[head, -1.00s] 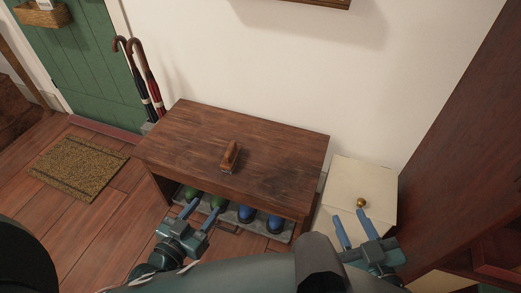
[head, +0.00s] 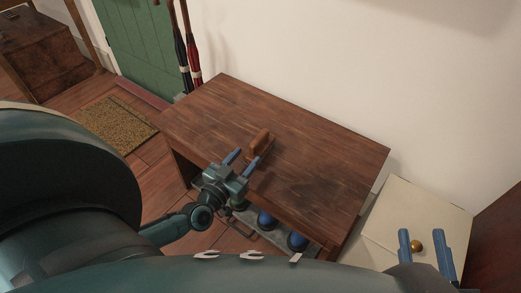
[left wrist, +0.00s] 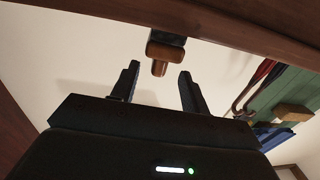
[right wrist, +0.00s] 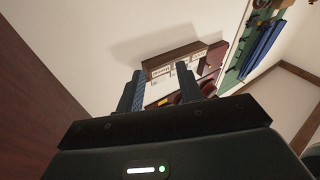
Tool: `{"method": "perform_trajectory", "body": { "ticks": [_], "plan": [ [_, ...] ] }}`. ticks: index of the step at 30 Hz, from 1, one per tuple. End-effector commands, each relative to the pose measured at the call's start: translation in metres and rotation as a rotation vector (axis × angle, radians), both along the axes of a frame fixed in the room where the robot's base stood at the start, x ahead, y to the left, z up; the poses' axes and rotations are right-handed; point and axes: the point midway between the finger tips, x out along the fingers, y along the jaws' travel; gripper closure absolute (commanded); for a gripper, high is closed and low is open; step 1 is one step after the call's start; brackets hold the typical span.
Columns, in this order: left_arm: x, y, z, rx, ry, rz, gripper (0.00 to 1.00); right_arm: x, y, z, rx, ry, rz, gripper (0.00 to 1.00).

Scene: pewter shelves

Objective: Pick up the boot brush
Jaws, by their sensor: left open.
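The boot brush (head: 261,139), with a brown wooden back, rests on the dark wooden bench top near its front edge. My left gripper (head: 243,159) is open at the bench's front edge, with its fingers pointing at the brush. In the left wrist view the brush (left wrist: 165,51) shows ahead of the gap between the open fingers (left wrist: 160,68), its dark bristles partly in view. The fingers look short of it; contact is not visible. My right gripper (head: 422,234) is open and empty over the cream cabinet at the right; its fingers also show in the right wrist view (right wrist: 160,68).
The bench (head: 310,165) has a clear top apart from the brush. Blue boots (head: 297,241) stand on the shelf below. The cream cabinet (head: 425,208) with a brass knob (head: 416,246) is at the right. Umbrellas (head: 190,60) stand behind the bench's left end.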

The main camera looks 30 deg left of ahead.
Motion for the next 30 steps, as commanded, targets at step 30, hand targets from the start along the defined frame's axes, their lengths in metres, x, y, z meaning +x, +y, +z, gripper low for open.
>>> {"method": "perform_trajectory", "body": {
  "ticks": [30],
  "plan": [
    [0.063, 0.001, -0.006, -0.001, 0.001, -0.001, 0.69, 0.002, 0.005, 0.002, 0.078, -0.007, 0.03, 0.64]
  ]
}}
